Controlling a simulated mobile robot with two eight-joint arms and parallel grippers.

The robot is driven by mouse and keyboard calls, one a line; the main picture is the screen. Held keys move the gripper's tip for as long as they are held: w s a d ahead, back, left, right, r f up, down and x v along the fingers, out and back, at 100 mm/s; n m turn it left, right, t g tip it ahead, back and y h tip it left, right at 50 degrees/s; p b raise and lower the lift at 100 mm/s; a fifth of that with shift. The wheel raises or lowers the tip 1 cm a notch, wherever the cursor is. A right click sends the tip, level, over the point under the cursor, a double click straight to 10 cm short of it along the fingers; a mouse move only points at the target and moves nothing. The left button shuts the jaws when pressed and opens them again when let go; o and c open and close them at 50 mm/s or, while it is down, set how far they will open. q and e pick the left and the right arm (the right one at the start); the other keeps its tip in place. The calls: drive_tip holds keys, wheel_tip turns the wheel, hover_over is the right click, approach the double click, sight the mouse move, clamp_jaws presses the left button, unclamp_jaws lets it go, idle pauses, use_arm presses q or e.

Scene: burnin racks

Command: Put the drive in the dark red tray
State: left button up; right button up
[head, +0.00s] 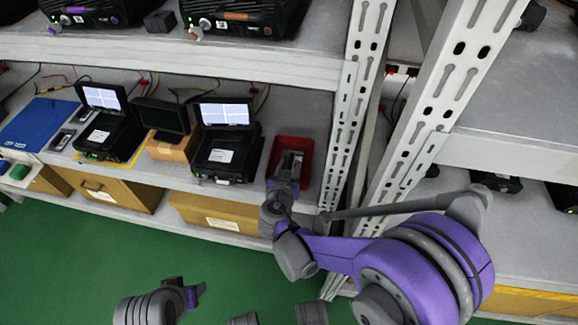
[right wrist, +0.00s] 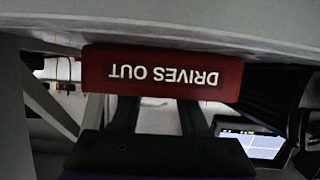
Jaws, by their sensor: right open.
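The dark red tray (head: 305,144) stands on the middle shelf at its right end, beside the rack post. In the right wrist view its front wall (right wrist: 98,72) appears upside down with the label "DRIVES OUT". My right gripper (head: 290,160) is at the tray in the head view, covering part of its inside. In the wrist view its two fingers (right wrist: 160,108) are apart with nothing seen between them. I cannot make out a drive in or beside the tray. Part of my left arm shows at the bottom of the head view; its gripper (head: 178,288) is small and unclear.
Dark test units with lit screens (head: 226,150) (head: 108,132) stand left of the tray, with a dark monitor (head: 160,115) between them. Small flat boxes (head: 62,140) lie near a blue mat (head: 38,122). A perforated rack post (head: 345,130) is close on the tray's right.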

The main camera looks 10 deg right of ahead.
drive_tip(key=shift+r, duration=0.25)
drive_tip(key=p+v, duration=0.2)
drive_tip(key=v, duration=1)
drive_tip(key=shift+p, duration=0.35)
drive_tip(key=shift+f, duration=0.15)
